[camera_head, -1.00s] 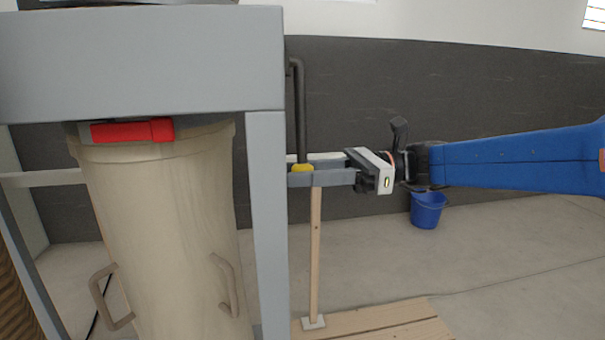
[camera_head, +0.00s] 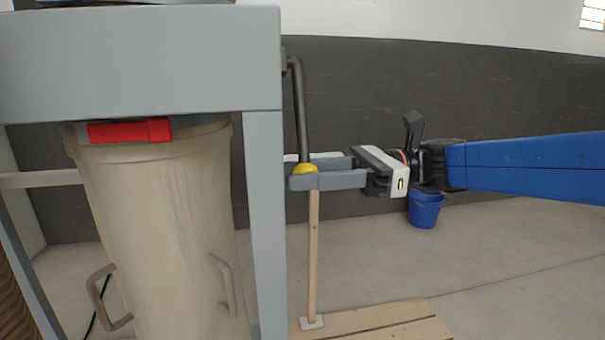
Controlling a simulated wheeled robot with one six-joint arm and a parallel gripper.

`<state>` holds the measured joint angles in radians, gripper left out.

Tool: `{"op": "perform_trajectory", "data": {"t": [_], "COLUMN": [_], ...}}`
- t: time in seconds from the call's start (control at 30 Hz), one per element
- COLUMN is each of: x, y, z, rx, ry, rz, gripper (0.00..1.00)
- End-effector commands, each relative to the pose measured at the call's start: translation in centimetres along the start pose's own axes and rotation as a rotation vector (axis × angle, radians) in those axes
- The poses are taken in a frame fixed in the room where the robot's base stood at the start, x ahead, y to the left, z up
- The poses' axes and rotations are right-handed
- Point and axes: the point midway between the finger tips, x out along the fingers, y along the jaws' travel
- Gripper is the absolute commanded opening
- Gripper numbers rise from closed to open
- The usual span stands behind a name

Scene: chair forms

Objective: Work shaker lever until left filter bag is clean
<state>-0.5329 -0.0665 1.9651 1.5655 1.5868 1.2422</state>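The shaker lever (camera_head: 299,110) is a dark bent rod hanging at the right side of the grey frame (camera_head: 264,220). It ends in a yellow knob (camera_head: 305,170). My gripper (camera_head: 306,172) reaches in from the right, one finger on the near side of the knob and one on the far side. It appears shut on the knob, which is partly hidden behind the near finger. The lever leans slightly, its lower end to the right. No filter bag is in view, so its state cannot be seen.
A beige bin (camera_head: 165,230) with two handles and a red latch (camera_head: 130,131) stands under the frame. A wooden post (camera_head: 313,255) rises from a wooden platform (camera_head: 385,322) below the gripper. A blue bucket (camera_head: 426,210) stands on open floor behind my arm.

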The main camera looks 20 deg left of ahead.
Motion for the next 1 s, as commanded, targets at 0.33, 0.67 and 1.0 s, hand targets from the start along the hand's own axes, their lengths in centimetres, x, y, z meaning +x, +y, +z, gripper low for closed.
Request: {"op": "perform_trajectory", "data": {"t": [0.33,0.67,1.0], "x": [0.0,0.0,0.0], "y": [0.6,2.5,5.2], "z": [0.1,1.6,3.4], "rx": [0.001,-0.002,0.0], "ry": [0.0,0.0,0.0], "rz": [0.0,0.0,0.0], "gripper": [0.37,0.37,0.37]}}
